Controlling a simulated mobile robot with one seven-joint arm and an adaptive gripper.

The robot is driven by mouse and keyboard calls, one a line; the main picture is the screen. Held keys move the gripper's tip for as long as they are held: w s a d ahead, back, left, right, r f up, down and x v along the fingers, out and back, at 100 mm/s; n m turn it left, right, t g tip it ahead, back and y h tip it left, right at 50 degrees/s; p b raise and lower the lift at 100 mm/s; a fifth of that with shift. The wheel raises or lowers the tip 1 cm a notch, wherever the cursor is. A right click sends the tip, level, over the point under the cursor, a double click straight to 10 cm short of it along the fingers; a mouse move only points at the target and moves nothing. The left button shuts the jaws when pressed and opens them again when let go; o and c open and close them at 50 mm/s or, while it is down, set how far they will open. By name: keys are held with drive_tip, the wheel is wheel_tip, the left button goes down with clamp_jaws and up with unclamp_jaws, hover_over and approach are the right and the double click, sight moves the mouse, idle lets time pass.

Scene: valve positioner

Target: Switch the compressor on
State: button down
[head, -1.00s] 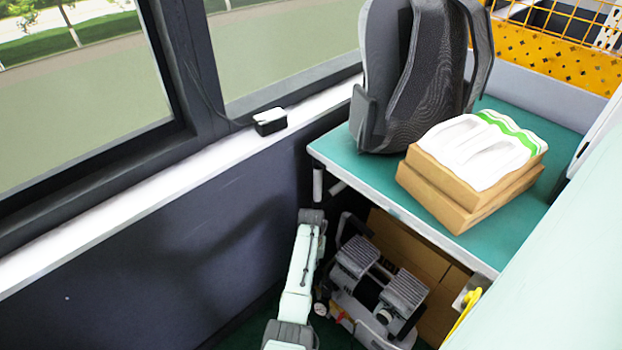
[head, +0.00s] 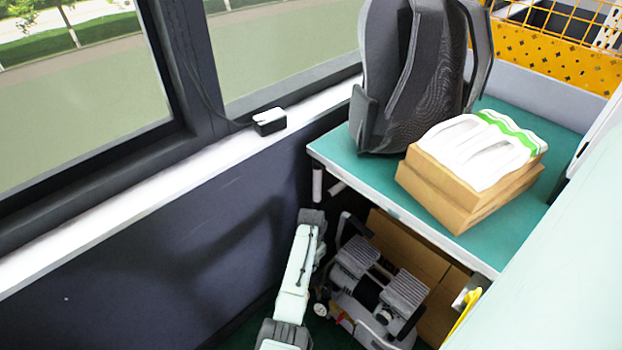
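The compressor (head: 374,289) stands on the floor under the green-topped table, at the lower middle of the head view. It has two ribbed grey cylinder heads, a dark carrying handle and a small round gauge (head: 320,309) on its left side. Its lower part is cut off by the picture edge, and I cannot make out a switch. My pale green and grey arm reaches down just left of the compressor and hides part of that side. My gripper does not show in this view.
The green table (head: 345,182) overhangs the compressor. On it are a grey backpack (head: 415,85) and cardboard boxes (head: 455,195) topped with white bags (head: 478,150). A cardboard panel (head: 425,262) is behind the compressor. The dark wall (head: 170,255) under the window bounds the left.

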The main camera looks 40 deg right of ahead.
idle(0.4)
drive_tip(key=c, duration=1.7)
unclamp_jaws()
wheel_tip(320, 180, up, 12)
